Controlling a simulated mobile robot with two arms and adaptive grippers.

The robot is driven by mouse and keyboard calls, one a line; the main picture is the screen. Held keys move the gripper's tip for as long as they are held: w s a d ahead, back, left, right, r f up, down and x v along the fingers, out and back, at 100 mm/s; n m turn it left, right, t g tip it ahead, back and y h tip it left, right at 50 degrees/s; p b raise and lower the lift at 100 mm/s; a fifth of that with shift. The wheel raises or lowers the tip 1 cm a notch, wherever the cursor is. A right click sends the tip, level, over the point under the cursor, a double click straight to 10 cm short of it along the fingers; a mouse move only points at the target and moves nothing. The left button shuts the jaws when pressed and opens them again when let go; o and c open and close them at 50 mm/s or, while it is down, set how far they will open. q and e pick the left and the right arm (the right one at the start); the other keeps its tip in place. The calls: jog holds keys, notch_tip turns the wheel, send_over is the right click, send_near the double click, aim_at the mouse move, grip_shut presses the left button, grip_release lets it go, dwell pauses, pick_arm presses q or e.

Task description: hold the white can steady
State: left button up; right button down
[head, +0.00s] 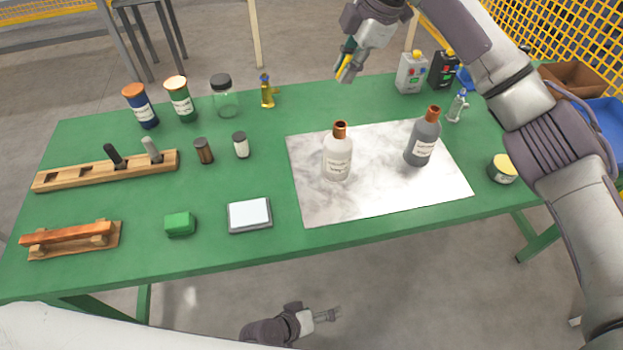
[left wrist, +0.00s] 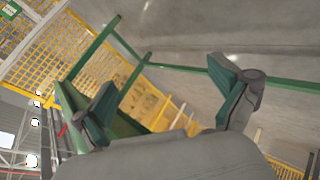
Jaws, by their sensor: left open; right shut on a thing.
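Several pale containers are in the head view, and I cannot tell for sure which one is the white can. A short can with a yellow top and white label (head: 503,169) stands near the right edge. No gripper touches either. My left gripper (head: 327,315) is open and empty, low in front of the table's near edge; its spread fingers show in the left wrist view (left wrist: 170,105).
On the green table (head: 130,240), a white bottle (head: 338,160) and grey bottle (head: 422,142) stand on a marbled sheet (head: 380,198). A wooden rack (head: 100,174), green block (head: 180,224) and white-topped square device (head: 249,214) are left.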

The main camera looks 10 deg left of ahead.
pick_arm(q)
jog(key=w+d+r+t+h, duration=0.1)
jog(key=w+d+r+h, duration=0.15)
jog(key=r, duration=0.55)
jog(key=w+d+r+t+h, duration=0.15)
jog(key=d+r, duration=0.25)
jog(key=r, duration=0.4)
jog(key=w+d+r+t+h, duration=0.1)
jog(key=d+r+h, duration=0.15)
jog(key=r, duration=0.55)
jog(key=m+t+y, duration=0.6)
jog(key=m+t, duration=0.1)
send_near(338, 146)
jog(key=f+x, duration=0.1)
jog(key=x, duration=0.7)
jog(key=a+f+x, duration=0.1)
jog(key=x, duration=0.3)
jog(key=shift+w+d+f, duration=0.1)
jog(key=shift+w+f, duration=0.2)
jog(key=shift+w, duration=0.05)
jog(key=c, duration=1.7)
